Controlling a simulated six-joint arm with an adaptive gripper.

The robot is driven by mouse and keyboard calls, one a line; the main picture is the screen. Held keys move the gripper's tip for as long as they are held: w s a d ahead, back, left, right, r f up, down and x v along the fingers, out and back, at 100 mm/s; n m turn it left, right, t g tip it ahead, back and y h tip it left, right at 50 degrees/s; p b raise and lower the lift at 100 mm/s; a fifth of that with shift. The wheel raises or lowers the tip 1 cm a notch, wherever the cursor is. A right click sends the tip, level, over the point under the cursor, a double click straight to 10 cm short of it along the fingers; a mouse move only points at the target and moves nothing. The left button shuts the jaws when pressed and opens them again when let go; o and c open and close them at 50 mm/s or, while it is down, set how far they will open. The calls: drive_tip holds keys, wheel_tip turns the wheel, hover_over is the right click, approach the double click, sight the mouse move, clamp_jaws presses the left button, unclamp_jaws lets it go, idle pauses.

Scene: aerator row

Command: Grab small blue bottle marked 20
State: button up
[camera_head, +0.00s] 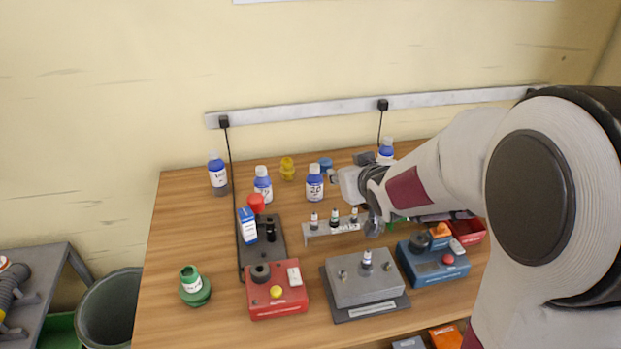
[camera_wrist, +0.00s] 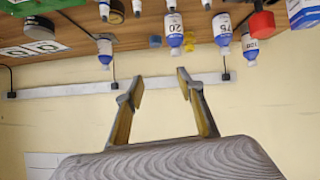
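The small blue-and-white bottle marked 20 (camera_wrist: 174,32) shows at the top middle of the wrist view, which looks upside down. The wall shows through the gap. In the head view my arm's end is just right of this bottle, its fingers hard to make out; they appear apart from the bottle.
Similar bottles stand nearby: one marked 75 (camera_wrist: 222,32), a farther one (camera_head: 218,174) at left, and another (camera_head: 386,152) at right. A small vial rack (camera_head: 333,228) stands in front. Red (camera_head: 276,292) and blue (camera_head: 436,262) boxes fill the front. A rail (camera_head: 300,110) runs along the wall.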

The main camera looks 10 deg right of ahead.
sight(317, 172)
drive_tip(key=w+a+f+n+t+y, duration=0.1)
drive_tip(key=w+a+f+t+y, duration=0.1)
drive_tip(key=w+f, duration=0.5)
drive_tip(key=shift+w+y, duration=0.3)
drive_tip(key=shift+y, duration=0.1)
drive_tip(key=shift+w+f, duration=0.1)
drive_tip(key=shift+x, duration=1.2)
drive_tip(key=shift+a, duration=0.1)
drive_tip(key=shift+a+x, duration=0.15)
drive_tip(key=shift+x, duration=1.15)
drive_tip(key=shift+a+x, duration=0.15)
drive_tip(key=shift+x, duration=1.15)
clamp_jaws()
